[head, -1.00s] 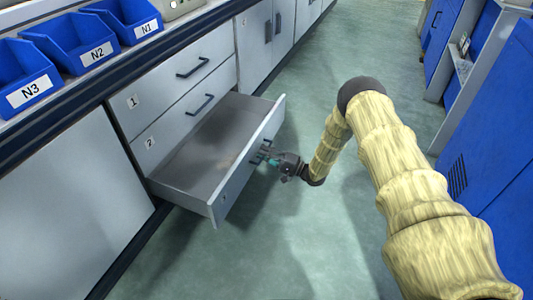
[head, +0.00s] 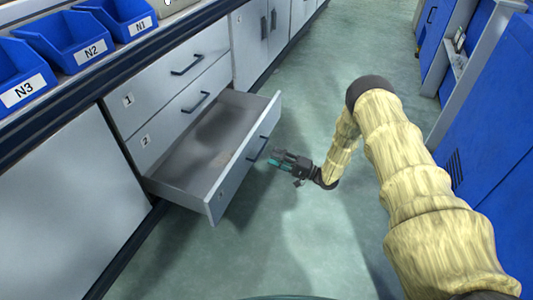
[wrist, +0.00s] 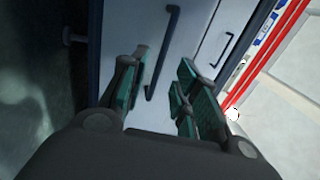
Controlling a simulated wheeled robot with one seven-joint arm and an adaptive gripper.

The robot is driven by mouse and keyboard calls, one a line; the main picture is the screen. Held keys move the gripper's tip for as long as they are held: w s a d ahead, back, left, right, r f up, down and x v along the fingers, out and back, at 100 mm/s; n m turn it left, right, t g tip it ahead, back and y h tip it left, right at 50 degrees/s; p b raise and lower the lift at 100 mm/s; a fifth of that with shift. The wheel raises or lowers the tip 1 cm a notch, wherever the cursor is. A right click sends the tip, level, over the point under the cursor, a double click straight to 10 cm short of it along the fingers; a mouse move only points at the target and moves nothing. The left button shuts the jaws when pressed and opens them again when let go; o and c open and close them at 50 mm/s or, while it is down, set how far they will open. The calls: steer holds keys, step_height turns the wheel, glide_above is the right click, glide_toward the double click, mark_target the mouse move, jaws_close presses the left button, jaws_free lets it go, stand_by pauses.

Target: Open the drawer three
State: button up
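The third drawer (head: 232,172), the lowest below those labelled 1 and 2, is pulled well out, and its inside looks empty. Its dark bar handle (head: 258,148) is on the front panel. My gripper (head: 277,161) is just to the right of this handle, apart from it. In the wrist view, the green-padded fingers (wrist: 158,95) are spread with nothing held. The handle (wrist: 163,50) shows beyond and between them, against the pale drawer front (wrist: 188,35).
Drawer one (head: 172,82) and drawer two (head: 182,115) above are shut. Blue bins (head: 63,40) labelled N1, N2 and N3 stand on the counter. Blue cabinets (head: 490,165) line the right side. Green floor (head: 300,225) lies clear between.

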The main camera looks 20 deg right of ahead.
steer(key=shift+v, duration=2.4)
steer(key=s+a+f+h+p, duration=0.1)
steer(key=s+a+f+h, duration=0.35)
steer(key=a+h, duration=0.2)
steer(key=s+a+f+n+g+h+p, duration=0.1)
steer(key=s+a+f+g+h, duration=0.15)
steer(key=s, duration=0.45)
steer(key=s+a+f+n+g+h, duration=0.1)
steer(key=s+f+g+h, duration=0.15)
steer(key=s, duration=0.35)
steer(key=s+d+r+n+g+h+p, duration=0.1)
steer(key=s+r+n+g+h, duration=0.2)
steer(key=s, duration=1.2)
steer(key=s+r+n+g+h, duration=0.15)
steer(key=s+g, duration=0.25)
steer(key=s, duration=1)
step_height(320, 180, up, 38)
steer(key=s+p, duration=0.1)
steer(key=p, duration=3.7)
steer(key=shift+n+g, duration=0.4)
steer(key=shift+n, duration=0.05)
